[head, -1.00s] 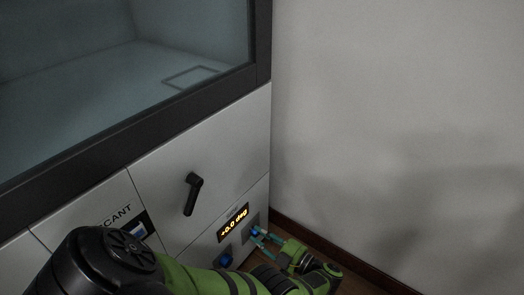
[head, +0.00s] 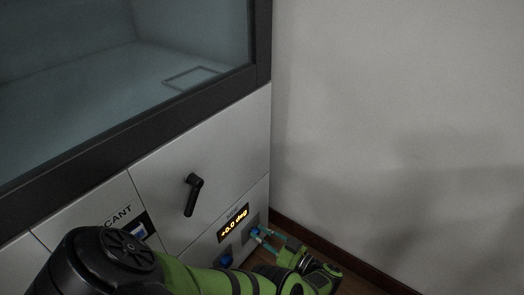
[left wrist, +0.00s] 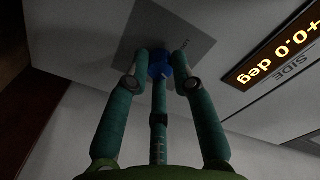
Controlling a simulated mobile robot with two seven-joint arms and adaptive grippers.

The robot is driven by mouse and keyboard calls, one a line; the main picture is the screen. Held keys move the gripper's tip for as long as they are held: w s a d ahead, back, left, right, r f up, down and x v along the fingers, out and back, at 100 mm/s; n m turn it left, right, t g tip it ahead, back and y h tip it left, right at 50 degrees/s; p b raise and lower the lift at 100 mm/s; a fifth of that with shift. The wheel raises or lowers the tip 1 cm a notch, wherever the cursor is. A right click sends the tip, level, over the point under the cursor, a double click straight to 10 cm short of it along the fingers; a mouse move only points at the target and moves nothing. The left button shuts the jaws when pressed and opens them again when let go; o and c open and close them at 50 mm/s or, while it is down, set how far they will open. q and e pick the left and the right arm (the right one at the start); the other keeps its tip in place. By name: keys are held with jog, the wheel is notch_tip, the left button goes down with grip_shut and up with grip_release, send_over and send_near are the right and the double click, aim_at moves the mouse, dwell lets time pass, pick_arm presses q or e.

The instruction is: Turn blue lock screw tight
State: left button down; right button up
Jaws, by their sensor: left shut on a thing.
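A small blue knob (head: 256,232), the lock screw, sits on a grey plate at the lower right of the cabinet front. My left gripper (head: 259,234) has its teal fingers around it and is shut on it. In the left wrist view the blue knob (left wrist: 160,66) is between the fingertips (left wrist: 160,68), against the grey plate (left wrist: 190,35); the fingers hide part of it. A second blue knob (head: 225,261) is lower left, partly behind my arm. My right gripper is not in view.
A lit display (head: 233,223) reads "+0.0 deg", with "SIDE" beside it in the left wrist view. A black lever handle (head: 193,195) is on the panel above. A bare wall (head: 400,120) and dark baseboard stand to the right.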

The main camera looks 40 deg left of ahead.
pick_arm(q)
jog(key=m, duration=0.5)
jog(key=shift+s, duration=0.1)
jog(key=shift+m, duration=0.4)
jog(key=c, duration=1.1)
grip_release()
jog(key=shift+o, duration=0.2)
